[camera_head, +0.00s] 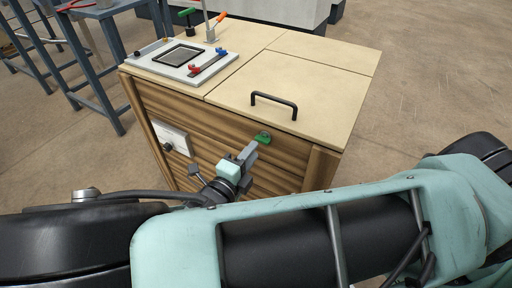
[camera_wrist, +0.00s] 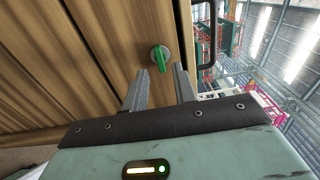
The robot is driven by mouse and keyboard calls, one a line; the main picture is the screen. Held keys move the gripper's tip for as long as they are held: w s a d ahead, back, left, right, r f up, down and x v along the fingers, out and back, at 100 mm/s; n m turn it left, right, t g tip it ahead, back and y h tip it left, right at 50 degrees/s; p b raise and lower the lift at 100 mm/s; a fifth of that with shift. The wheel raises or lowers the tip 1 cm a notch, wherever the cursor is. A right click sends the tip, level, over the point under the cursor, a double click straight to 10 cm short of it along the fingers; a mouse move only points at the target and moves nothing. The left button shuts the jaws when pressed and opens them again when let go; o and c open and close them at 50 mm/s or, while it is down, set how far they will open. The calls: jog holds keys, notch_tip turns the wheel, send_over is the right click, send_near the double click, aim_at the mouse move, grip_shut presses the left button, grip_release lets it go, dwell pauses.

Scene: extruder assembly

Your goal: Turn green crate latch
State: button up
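The green crate latch (camera_head: 263,138) sits on the front face of the wooden crate (camera_head: 225,133), just under the lid edge. In the wrist view the latch (camera_wrist: 160,58) is a green handle on a round metal base. My gripper (camera_head: 248,152) is in front of the crate, close to the latch. In the wrist view my gripper's two fingers (camera_wrist: 158,80) are spread apart with nothing between them.
A black lid handle (camera_head: 274,100) stands on the crate top above the latch. A panel with red and blue levers (camera_head: 208,65) lies on the top left. A grey box with a knob (camera_head: 172,138) is on the front left. A blue-grey metal table (camera_head: 105,10) stands behind left.

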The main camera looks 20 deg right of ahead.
aim_at(261, 142)
jog(key=b+x, duration=0.2)
jog(key=x, duration=0.1)
jog(key=shift+w+d, duration=0.15)
jog(key=shift+d, duration=0.1)
jog(key=shift+p, duration=0.7)
grip_shut()
